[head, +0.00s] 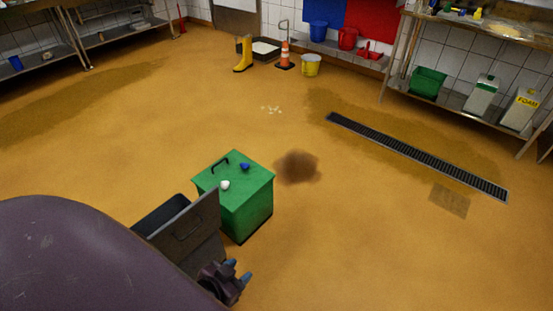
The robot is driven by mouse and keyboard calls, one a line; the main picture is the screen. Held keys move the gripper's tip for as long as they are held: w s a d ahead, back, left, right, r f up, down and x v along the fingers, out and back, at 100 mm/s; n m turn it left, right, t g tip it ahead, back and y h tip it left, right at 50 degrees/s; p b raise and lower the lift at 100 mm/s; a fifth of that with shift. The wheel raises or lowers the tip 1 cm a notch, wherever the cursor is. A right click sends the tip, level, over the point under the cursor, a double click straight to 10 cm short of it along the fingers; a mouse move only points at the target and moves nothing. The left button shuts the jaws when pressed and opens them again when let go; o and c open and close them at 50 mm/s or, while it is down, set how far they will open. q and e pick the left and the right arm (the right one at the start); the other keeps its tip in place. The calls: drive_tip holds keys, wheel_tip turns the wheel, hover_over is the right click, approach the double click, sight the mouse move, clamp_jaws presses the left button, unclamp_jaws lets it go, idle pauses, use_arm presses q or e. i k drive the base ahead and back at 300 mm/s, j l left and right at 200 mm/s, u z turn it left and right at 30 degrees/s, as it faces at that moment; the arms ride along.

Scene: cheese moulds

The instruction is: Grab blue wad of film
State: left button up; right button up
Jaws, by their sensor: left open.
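The blue wad of film (244,167) lies on top of a green box (250,215), toward the right of its black handle. A white wad (225,185) lies nearer to me on the same top. My left gripper (238,271) is open and empty at the bottom of the picture, in front of and below the green box, clear of both wads. My right gripper is not in view.
A grey open-topped bin or panel (190,239) stands just left of the green box. A dark stain (297,167), pale crumbs (271,109) and a long drain grate (415,155) mark the floor.

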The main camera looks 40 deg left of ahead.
sight(244, 165)
drive_tip(key=i+l, duration=0.15)
drive_tip(key=i, duration=0.45)
drive_tip(key=i+l, duration=0.15)
drive_tip(key=i, duration=0.5)
drive_tip(key=i+u, duration=0.35)
drive_tip(key=i+l+u, duration=0.15)
drive_tip(key=u, duration=0.2)
drive_tip(key=i+l+u, duration=0.15)
drive_tip(key=u, duration=0.2)
drive_tip(key=i+l+u, duration=0.15)
drive_tip(key=u, duration=0.25)
drive_tip(key=i+l+u, duration=0.2)
drive_tip(key=u, duration=0.25)
drive_tip(key=i+l+u, duration=0.1)
drive_tip(key=l+u, duration=0.15)
drive_tip(key=u, duration=0.15)
drive_tip(key=i+l+u, duration=0.1)
drive_tip(key=l+u, duration=0.15)
drive_tip(key=u, duration=0.15)
drive_tip(key=l+u, duration=0.3)
drive_tip(key=u, duration=0.15)
drive_tip(key=i+l+u, duration=0.1)
drive_tip(key=l+u, duration=0.6)
drive_tip(key=i+l+u, duration=0.1)
drive_tip(key=i, duration=0.3)
drive_tip(key=l, duration=0.1)
